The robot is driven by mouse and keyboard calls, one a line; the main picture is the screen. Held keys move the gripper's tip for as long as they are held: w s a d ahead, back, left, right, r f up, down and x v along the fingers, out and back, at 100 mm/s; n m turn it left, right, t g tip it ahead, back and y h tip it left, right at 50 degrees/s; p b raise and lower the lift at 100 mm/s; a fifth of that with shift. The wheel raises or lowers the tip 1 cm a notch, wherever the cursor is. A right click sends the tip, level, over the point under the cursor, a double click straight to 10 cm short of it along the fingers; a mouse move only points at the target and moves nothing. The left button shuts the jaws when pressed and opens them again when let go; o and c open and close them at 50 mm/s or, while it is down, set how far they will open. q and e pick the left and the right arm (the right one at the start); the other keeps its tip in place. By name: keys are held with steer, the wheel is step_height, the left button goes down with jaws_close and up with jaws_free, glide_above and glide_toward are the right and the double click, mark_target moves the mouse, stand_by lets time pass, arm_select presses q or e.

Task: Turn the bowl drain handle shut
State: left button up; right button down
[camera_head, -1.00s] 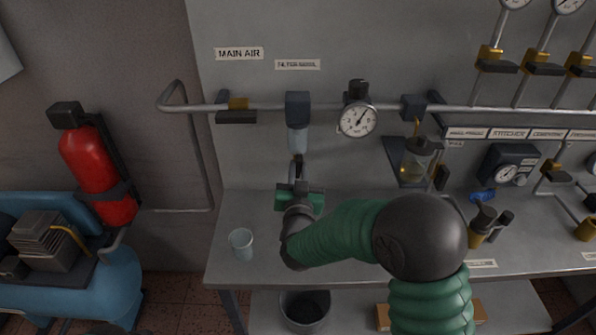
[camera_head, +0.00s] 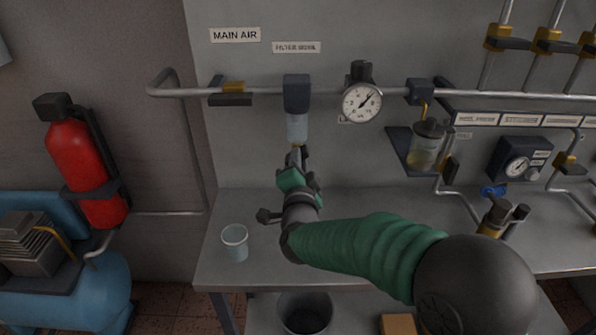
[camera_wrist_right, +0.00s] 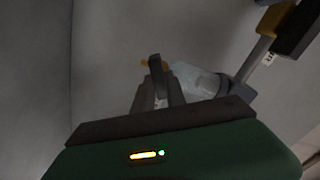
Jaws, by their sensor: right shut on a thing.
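The filter bowl (camera_head: 297,128) is a clear cup under a dark head (camera_head: 297,94) on the main pipe, below the filter bowl label. It also shows in the wrist view (camera_wrist_right: 197,80). A small brass drain with a dark handle (camera_wrist_right: 154,67) is at the bowl's bottom; the handle is mostly hidden by my gripper in the head view. My right gripper (camera_head: 299,160) comes up from below and is shut on the drain handle. Its fingers (camera_wrist_right: 157,97) show around the handle in the wrist view. The handle's exact angle is hard to tell. My left gripper is out of view.
A pale cup (camera_head: 235,243) stands on the bench (camera_head: 225,275), left of my right arm. A pressure gauge (camera_head: 361,102) and an oil jar (camera_head: 425,147) are to the right of the bowl. A main air valve (camera_head: 231,95) is to the left.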

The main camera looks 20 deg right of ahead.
steer(key=shift+f+m+b, duration=0.25)
steer(key=shift+m+b, duration=1.4)
steer(key=shift+b, duration=0.1)
steer(key=shift+f+m+b, duration=0.2)
steer(key=shift+m+b, duration=1.45)
steer(key=shift+b, duration=0.05)
steer(key=c, duration=1.5)
jaws_free()
steer(key=shift+o, duration=0.7)
steer(key=shift+d+r, duration=0.1)
steer(key=shift+r, duration=0.05)
